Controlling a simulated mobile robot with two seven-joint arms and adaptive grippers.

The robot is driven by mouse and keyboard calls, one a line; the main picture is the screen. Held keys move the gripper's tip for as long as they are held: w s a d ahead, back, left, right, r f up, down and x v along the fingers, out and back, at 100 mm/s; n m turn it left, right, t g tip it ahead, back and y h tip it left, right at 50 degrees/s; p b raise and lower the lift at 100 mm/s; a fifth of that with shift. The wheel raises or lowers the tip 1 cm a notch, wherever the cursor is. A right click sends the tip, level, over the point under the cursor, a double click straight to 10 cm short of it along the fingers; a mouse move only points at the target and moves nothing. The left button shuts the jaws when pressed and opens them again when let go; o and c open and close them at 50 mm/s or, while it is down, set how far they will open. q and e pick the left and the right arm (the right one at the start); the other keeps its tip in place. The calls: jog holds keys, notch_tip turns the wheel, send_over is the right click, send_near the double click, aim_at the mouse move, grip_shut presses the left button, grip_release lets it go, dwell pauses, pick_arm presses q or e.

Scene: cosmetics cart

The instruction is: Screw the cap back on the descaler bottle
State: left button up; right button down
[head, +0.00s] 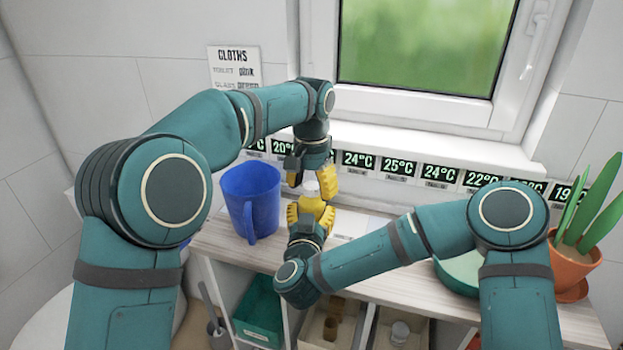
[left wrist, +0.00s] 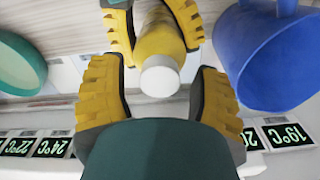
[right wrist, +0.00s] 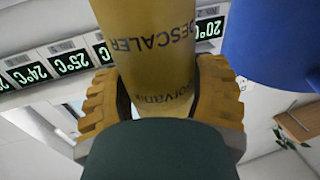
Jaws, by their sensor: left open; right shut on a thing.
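My left gripper (head: 310,178) points down from above, open, with one finger on each side of the cap. In the left wrist view gaps show between the cap and both fingers.
A blue jug (head: 252,197) stands close to the left of the grippers. A row of temperature displays (head: 399,167) lines the sill behind. A potted plant (head: 574,265) and a green bowl (head: 458,272) are at the right. Bins (head: 260,312) sit on the shelf below.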

pick_arm(q)
notch_tip(320, 180, up, 12)
dwell(0.6)
pick_arm(e)
jog(key=shift+c, duration=0.2)
grip_release()
jog(key=s+a, duration=0.1)
jog(key=s, duration=1.1)
jog(key=shift+a, duration=0.25)
pick_arm(q)
jog(key=shift+f, duration=0.1)
